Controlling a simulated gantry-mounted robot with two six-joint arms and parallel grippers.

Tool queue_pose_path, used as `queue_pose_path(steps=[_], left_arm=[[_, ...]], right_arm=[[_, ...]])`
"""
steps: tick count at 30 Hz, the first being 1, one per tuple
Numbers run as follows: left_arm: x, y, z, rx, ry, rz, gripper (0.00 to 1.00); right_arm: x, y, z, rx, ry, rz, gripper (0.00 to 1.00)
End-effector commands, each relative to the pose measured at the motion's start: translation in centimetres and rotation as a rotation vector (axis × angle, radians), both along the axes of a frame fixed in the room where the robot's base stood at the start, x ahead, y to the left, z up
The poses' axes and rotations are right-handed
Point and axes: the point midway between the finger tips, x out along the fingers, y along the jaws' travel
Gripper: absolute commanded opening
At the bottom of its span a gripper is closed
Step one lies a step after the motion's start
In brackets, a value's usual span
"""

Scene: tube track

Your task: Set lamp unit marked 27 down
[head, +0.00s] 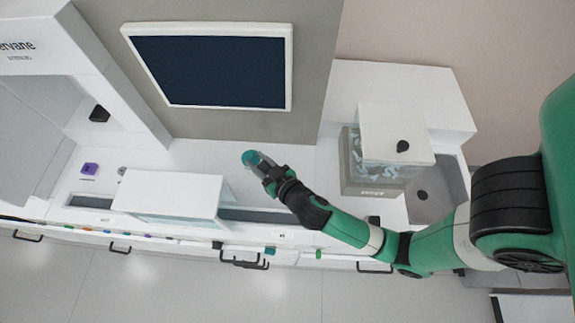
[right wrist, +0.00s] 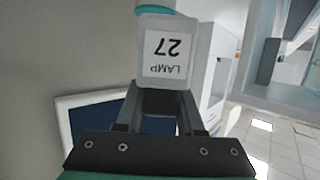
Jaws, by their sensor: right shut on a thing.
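The lamp unit marked 27 (right wrist: 168,55) is a pale block with a white label reading LAMP 27, upside down in the right wrist view, and a teal end. In the head view its teal end (head: 250,158) shows at the tip of my right gripper (head: 270,176). My right gripper is shut on the lamp unit and holds it over the white counter, below the dark screen. I cannot tell how high above the counter it is. Its fingers also show in the right wrist view (right wrist: 166,98). My left gripper is not in view.
A white-topped cover (head: 168,192) stands over the counter's track left of the gripper. A purple block (head: 89,168) sits further left. A clear bin with a white lid (head: 396,132) stands at right. The dark screen (head: 222,71) is on the wall behind.

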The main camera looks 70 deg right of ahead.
Motion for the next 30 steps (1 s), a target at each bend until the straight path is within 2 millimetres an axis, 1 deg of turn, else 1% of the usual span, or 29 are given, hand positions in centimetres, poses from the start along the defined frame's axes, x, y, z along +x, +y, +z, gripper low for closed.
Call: queue_pose_path(steps=[1, 4, 7, 8, 10, 13, 16, 20, 23, 24, 26, 28, 30], left_arm=[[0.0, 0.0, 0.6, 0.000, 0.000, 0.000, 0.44], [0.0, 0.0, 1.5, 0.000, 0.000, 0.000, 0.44], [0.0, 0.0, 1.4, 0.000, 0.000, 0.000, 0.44], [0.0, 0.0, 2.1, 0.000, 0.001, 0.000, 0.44], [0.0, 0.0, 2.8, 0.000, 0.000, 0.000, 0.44], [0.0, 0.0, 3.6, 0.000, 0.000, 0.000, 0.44], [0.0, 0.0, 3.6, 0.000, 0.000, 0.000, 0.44], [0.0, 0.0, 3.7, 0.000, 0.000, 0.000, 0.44], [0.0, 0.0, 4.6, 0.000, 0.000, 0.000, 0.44], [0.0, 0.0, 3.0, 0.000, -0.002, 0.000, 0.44], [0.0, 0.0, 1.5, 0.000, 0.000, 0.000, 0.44], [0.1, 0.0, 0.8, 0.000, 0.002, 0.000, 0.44], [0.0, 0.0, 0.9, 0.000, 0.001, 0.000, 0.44]], right_arm=[[-1.2, -1.4, -0.6, 0.002, 0.007, -0.010, 0.00], [-3.1, -3.7, -1.7, 0.002, 0.008, -0.012, 0.00], [-4.4, -5.1, -4.4, 0.004, 0.007, -0.010, 0.00], [-4.7, -5.6, -4.8, 0.004, 0.009, -0.009, 0.00], [-5.4, -6.4, -6.0, 0.005, 0.006, -0.010, 0.00], [-5.5, -6.7, -6.6, 0.001, 0.003, -0.003, 0.00], [-5.6, -6.8, -7.2, -0.001, 0.002, 0.000, 0.00], [-5.7, -6.9, -7.3, -0.002, 0.001, 0.001, 0.00], [-6.1, -7.2, -7.6, 0.001, 0.003, -0.001, 0.00], [-6.0, -7.2, -9.3, -0.001, 0.000, 0.000, 0.00], [-6.0, -7.2, -10.6, -0.001, -0.001, 0.002, 0.00], [-6.0, -7.2, -11.3, -0.001, -0.001, 0.002, 0.00], [-6.0, -7.1, -11.2, -0.001, -0.001, 0.002, 0.00]])
